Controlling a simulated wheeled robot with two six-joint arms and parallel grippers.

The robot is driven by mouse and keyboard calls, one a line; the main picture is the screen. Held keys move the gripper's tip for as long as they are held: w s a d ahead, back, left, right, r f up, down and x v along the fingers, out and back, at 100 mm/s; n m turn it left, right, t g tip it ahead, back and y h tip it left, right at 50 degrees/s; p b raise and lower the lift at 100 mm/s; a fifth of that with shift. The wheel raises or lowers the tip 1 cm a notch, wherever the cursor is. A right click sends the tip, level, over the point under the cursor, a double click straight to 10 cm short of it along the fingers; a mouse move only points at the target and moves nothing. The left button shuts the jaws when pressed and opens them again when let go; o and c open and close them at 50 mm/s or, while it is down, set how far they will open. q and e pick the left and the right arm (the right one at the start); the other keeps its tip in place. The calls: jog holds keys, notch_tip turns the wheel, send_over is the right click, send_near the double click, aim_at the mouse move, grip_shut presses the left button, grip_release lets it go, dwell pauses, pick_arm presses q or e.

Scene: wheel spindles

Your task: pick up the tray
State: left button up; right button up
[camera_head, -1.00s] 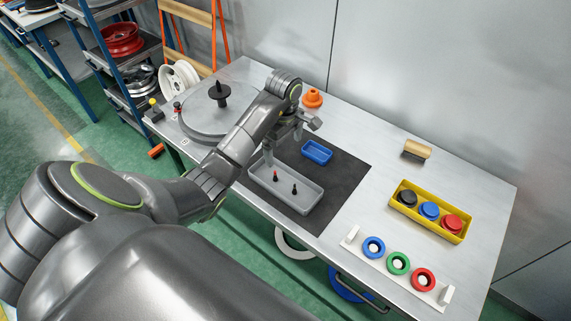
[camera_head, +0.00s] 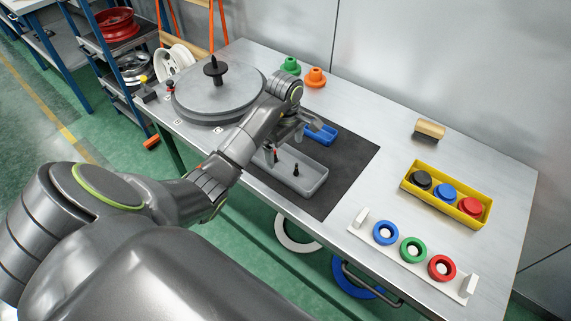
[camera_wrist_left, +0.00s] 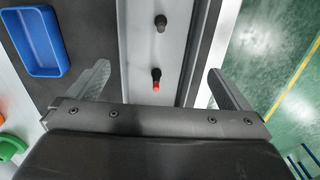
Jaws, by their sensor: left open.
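The grey tray (camera_head: 316,184) lies on the dark mat, with a red-tipped peg (camera_head: 276,155) and a black peg (camera_head: 296,170) standing in it. My left gripper (camera_head: 292,140) is open above the tray's far left end, and my arm covers part of that end. In the left wrist view, the open left gripper (camera_wrist_left: 158,78) has a finger on each side of the tray (camera_wrist_left: 138,45), and nothing is gripped. Whether the fingers touch the tray walls is unclear. My right gripper is not in view.
A small blue tray (camera_head: 322,135) sits close behind the gripper. A round grey turntable (camera_head: 200,97) is on the left. A yellow bin (camera_head: 408,188) and a white rack (camera_head: 400,257) of coloured rings are on the right. The dark mat (camera_head: 345,170) is bare right of the tray.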

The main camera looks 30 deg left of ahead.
pick_arm(q)
jog(key=b, duration=0.4)
send_over(286, 167)
jog(key=shift+f, duration=2.95)
jog(key=c, duration=0.7)
jog(key=shift+r, duration=0.15)
